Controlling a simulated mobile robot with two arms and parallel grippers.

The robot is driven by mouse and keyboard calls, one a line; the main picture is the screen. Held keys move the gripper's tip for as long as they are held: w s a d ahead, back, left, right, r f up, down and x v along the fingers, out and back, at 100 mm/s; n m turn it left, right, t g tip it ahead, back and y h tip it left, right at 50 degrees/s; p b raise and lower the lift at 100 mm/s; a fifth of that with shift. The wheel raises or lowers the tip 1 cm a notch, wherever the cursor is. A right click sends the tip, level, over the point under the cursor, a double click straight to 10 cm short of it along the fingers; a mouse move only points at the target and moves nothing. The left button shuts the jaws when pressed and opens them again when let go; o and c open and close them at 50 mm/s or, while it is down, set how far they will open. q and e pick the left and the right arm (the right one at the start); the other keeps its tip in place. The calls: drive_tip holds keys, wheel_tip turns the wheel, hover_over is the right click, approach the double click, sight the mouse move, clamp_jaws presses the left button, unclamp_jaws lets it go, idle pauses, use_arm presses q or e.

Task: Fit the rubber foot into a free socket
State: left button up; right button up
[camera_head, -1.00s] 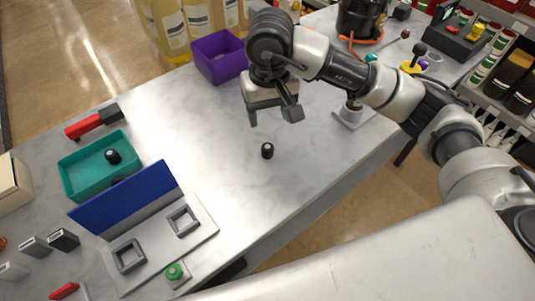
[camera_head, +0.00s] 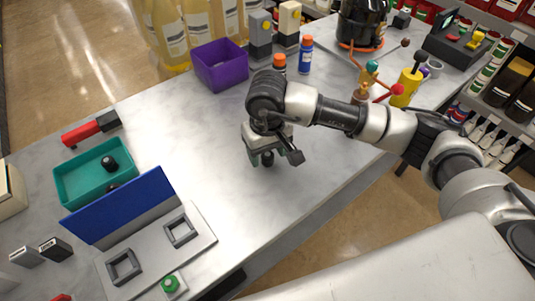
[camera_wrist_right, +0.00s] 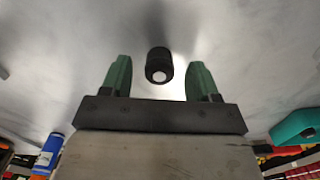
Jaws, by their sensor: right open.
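The rubber foot (camera_head: 267,159) is a small black cylinder standing on the grey table. It also shows in the right wrist view (camera_wrist_right: 159,65), between and a little beyond the two green fingers. My right gripper (camera_head: 273,157) is open above and around the foot, with a visible gap on both sides in the wrist view (camera_wrist_right: 159,76). A light grey plate (camera_head: 205,245) at the lower left carries two square dark-rimmed sockets, one nearer the middle (camera_head: 168,234) and one further left (camera_head: 111,269). Both look empty. My left gripper is not in view.
A blue panel (camera_head: 122,204) stands upright behind the sockets. A teal tray (camera_head: 68,188) behind it holds black round pieces. A green button (camera_head: 170,284) sits at the plate's front. A purple bin (camera_head: 222,70) and bottles stand at the back. The table's middle is clear.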

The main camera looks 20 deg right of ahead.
drive_tip(key=shift+f, duration=0.6)
drive_tip(key=c, duration=1.1)
drive_tip(key=shift+o, duration=0.2)
drive_tip(key=shift+r, duration=0.15)
